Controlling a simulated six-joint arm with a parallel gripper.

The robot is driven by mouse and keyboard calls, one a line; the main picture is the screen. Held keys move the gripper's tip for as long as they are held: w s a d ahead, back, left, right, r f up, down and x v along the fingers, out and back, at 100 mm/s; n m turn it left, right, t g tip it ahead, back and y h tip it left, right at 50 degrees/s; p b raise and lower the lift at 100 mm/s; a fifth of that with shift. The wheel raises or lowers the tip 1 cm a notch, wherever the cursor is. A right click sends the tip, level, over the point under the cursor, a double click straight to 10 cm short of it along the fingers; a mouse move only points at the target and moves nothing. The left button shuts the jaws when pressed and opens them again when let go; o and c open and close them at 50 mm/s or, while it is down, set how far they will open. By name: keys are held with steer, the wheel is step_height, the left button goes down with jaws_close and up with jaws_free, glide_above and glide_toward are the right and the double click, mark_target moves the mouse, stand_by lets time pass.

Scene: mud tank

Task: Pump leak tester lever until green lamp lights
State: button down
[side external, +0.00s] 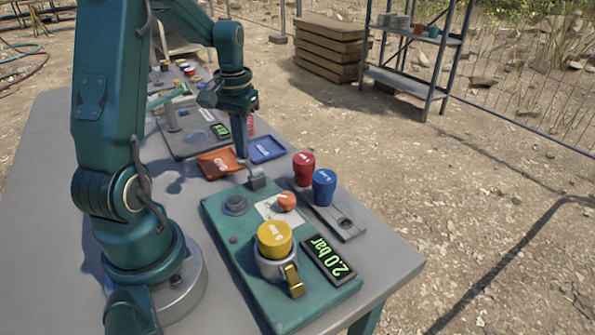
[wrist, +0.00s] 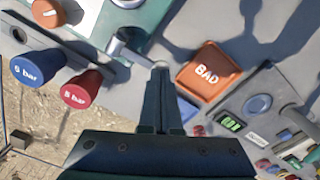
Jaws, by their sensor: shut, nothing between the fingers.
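The teal leak tester (side external: 218,232) stands on the grey bench. It has a yellow cap (side external: 274,240) in a metal ring with a brass clip, an orange knob (side external: 287,201) and a display (side external: 328,260) reading 2.0 bar. A dark round fitting (side external: 236,205), perhaps the lamp, shows no green light. A bent grey lever (side external: 257,178) sits at the tester's far end; the wrist view also shows this lever (wrist: 133,54). My gripper (side external: 242,156) is shut and empty, pointing down beside the lever. In the wrist view its fingertips (wrist: 160,68) overlap the lever's end; contact is unclear.
Red (side external: 304,167) and blue (side external: 324,186) caps stand on a grey rail (side external: 345,222) right of the tester. An orange BAD tray (side external: 221,163) and a blue tray (side external: 267,149) lie behind. Another device (side external: 188,145) with a display stands farther back.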

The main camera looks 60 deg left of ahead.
stand_by(0.4)
steer(key=shift+r, duration=1.5)
steer(key=shift+f, duration=1.5)
steer(key=shift+r, duration=1.5)
steer(key=shift+f, duration=0.1)
